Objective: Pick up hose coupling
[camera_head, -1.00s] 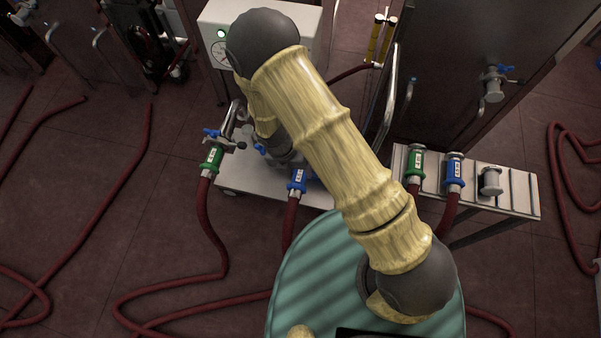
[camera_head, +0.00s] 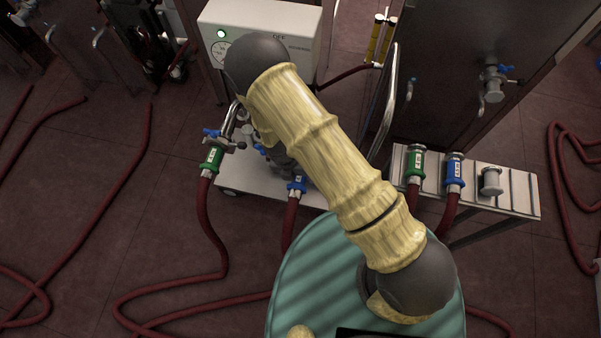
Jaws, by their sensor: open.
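Several hose couplings show in the head view; I cannot tell which one the task means. A green-banded coupling (camera_head: 211,158) on a red hose is at the pump's left valve. A blue-banded coupling (camera_head: 297,184) on another red hose is at the pump's front, partly covered by my arm. On the slatted bench at right are a green-banded coupling (camera_head: 415,166) and a blue-banded coupling (camera_head: 455,172), each on a red hose. My gripper is not in view; my upper arm and elbow cover that area, and the forearm runs down behind them.
The pump's white control box (camera_head: 262,35) with gauge and green light stands behind my elbow. A bare metal fitting (camera_head: 491,182) stands on the slatted bench (camera_head: 518,195). A steel tank (camera_head: 465,70) rises behind. Red hoses (camera_head: 205,225) loop over the tiled floor.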

